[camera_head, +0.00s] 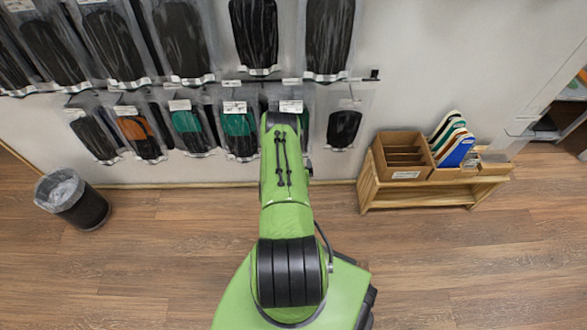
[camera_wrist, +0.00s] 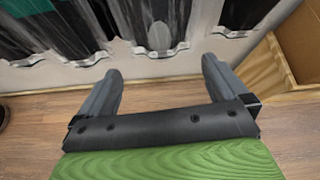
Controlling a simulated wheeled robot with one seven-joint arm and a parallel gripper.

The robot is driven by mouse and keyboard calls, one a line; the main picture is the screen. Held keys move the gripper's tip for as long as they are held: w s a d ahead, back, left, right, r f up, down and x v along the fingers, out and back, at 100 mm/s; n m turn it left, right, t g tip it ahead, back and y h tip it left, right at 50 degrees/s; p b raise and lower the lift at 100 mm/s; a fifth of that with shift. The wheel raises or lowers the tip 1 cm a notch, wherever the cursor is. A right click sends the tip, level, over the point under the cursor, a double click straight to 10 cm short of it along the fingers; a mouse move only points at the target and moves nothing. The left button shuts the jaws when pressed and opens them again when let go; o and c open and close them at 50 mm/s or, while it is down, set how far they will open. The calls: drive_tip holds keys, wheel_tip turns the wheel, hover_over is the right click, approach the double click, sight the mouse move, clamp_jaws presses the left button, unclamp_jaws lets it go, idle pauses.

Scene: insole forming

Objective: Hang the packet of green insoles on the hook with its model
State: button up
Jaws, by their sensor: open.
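Packets with green insoles hang in the lower row on the wall: one green packet (camera_head: 187,125) left of my arm, and another green packet (camera_head: 239,130) just beside it. My green arm partly covers a further packet whose label (camera_head: 291,106) shows above it. A bit of green insole (camera_wrist: 28,6) shows at the top left of the wrist view. My gripper (camera_wrist: 162,68) is open, with nothing between its fingers, below the bottom edges of hanging dark packets. It is hidden behind my arm in the head view.
An orange packet (camera_head: 136,130) and a black packet (camera_head: 344,128) hang in the same row. A wooden bench (camera_head: 372,195) with a cardboard box (camera_head: 403,172) and coloured insoles stands on the right. A bin (camera_head: 78,203) stands on the left. The floor between is clear.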

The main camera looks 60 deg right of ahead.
drive_tip(key=p+v, duration=0.6)
drive_tip(key=p, duration=0.4)
drive_tip(key=shift+r, duration=0.5)
drive_tip(key=shift+w+d, duration=0.1)
